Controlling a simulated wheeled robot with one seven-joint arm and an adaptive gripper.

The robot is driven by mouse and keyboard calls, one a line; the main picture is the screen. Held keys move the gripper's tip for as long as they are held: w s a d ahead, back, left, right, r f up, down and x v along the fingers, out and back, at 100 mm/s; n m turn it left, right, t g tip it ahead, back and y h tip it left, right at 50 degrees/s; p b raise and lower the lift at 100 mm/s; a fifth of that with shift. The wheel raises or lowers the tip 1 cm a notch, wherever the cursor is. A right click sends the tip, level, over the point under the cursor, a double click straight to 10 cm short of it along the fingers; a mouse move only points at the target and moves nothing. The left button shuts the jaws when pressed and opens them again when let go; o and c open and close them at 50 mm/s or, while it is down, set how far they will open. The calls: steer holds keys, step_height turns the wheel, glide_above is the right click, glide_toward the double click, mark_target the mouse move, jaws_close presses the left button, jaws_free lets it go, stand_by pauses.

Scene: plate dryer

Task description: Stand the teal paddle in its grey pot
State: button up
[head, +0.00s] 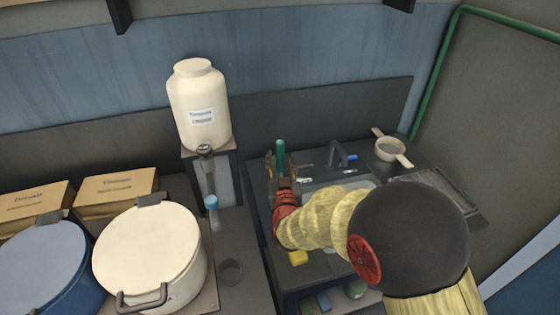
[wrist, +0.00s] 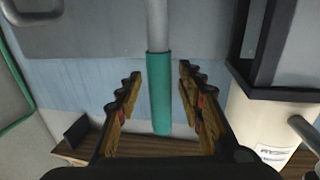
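The teal paddle's handle (head: 281,156) points upward at the back left of the sink counter in the head view. In the wrist view the teal handle (wrist: 159,95) sits between the fingers, with a pale grey shaft running to the top edge. My gripper (wrist: 155,100) is open, with a gap on both sides of the handle. In the head view my gripper (head: 281,170) surrounds the handle's lower part. The paddle's lower end is hidden. A small dark grey round vessel (head: 230,272) on the left counter may be the grey pot; I cannot be sure.
A white jar (head: 199,105) stands on a raised stand left of my gripper. A large cream pot (head: 150,255) and boxes (head: 115,190) are further left. A tap (head: 340,153), strainer (head: 390,149) and yellow sponge (head: 298,257) are around the sink.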

steer(key=shift+r, duration=0.15)
steer(key=shift+s, duration=0.3)
steer(key=s+d+p, duration=0.1)
steer(key=s+p, duration=0.1)
steer(key=s, duration=0.9)
steer(key=s+d+r+g+y, duration=0.1)
steer(key=s+d+r+g, duration=0.3)
steer(key=d+r+g, duration=0.25)
steer(key=s+d+r+g+h, duration=0.1)
steer(key=s+d+g, duration=0.1)
steer(key=s+d, duration=0.2)
steer(key=s+d+g, duration=0.2)
steer(key=s+d, duration=0.2)
steer(key=s, duration=0.7)
steer(key=s+d+r+m+g+h, duration=0.1)
steer(key=s+d+g, duration=0.1)
steer(key=s+d, duration=0.2)
steer(key=s, duration=0.3)
steer(key=shift+s+r+h, duration=0.25)
steer(key=shift+r+h, duration=0.05)
steer(key=shift+r, duration=0.05)
